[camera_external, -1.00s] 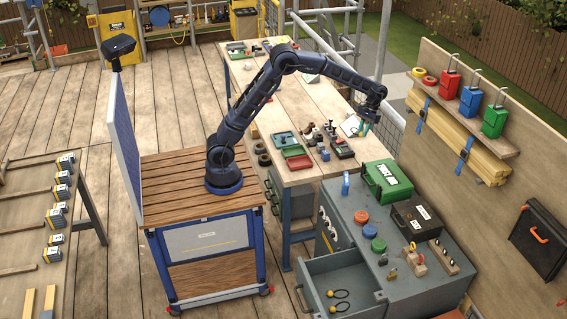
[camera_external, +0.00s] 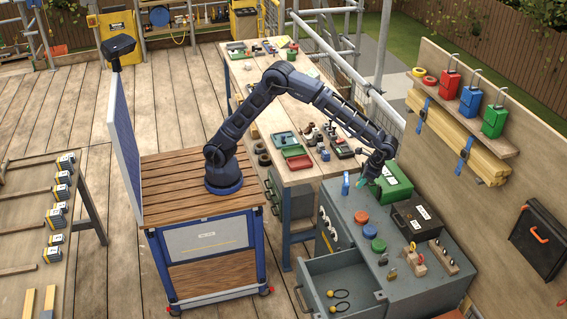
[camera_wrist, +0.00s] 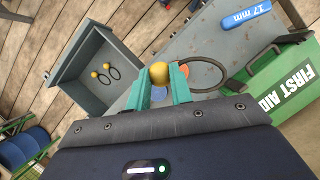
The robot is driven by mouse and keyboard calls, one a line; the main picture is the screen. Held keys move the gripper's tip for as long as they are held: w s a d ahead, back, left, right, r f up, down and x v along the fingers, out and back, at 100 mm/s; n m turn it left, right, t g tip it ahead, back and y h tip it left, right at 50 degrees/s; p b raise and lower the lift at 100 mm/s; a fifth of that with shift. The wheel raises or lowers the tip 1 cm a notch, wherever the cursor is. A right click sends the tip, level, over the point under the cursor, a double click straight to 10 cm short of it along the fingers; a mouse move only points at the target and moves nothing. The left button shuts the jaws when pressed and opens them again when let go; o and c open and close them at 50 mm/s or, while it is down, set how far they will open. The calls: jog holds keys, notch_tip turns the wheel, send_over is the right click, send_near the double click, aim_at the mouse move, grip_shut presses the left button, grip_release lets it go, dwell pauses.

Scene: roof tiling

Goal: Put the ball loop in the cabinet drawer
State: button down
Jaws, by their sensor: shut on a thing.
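My gripper (camera_external: 366,181) is above the cabinet top, beside the green first-aid box. In the wrist view, its teal fingers (camera_wrist: 159,84) are shut on a ball loop: a yellow ball (camera_wrist: 159,71) between the fingertips, with a dark loop (camera_wrist: 224,74) sticking out to the right. The ball loop is too small to make out in the external view. The grey cabinet (camera_external: 345,217) has its drawer (camera_external: 366,282) pulled open, lower left of my gripper. Two more ball loops (camera_external: 341,295) lie in the drawer, which also shows in the wrist view (camera_wrist: 80,58).
The first-aid box (camera_external: 395,181), a black case (camera_external: 417,217), a blue 17 mm tag (camera_external: 346,184) and round colored lids (camera_external: 361,217) stand on the cabinet top. The workbench (camera_external: 290,110) behind holds trays and tools. The space above the drawer is clear.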

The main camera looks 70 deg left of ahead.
jog(key=s+d+m+t+y, duration=0.1)
jog(key=s+d+m, duration=0.3)
jog(key=s+d, duration=0.6)
jog(key=m+t, duration=0.1)
jog(key=m, duration=0.2)
send_over(320, 281)
jog(key=d, duration=0.2)
jog(key=shift+y, duration=0.4)
jog(key=f, duration=3.9)
jog(key=shift+w+f, duration=0.25)
jog(key=shift+f, duration=0.15)
jog(key=c, duration=1.3)
grip_release()
jog(key=shift+f, duration=0.1)
jog(key=shift+o, duration=0.2)
jog(key=v, duration=1.2)
jog(key=shift+r, duration=0.2)
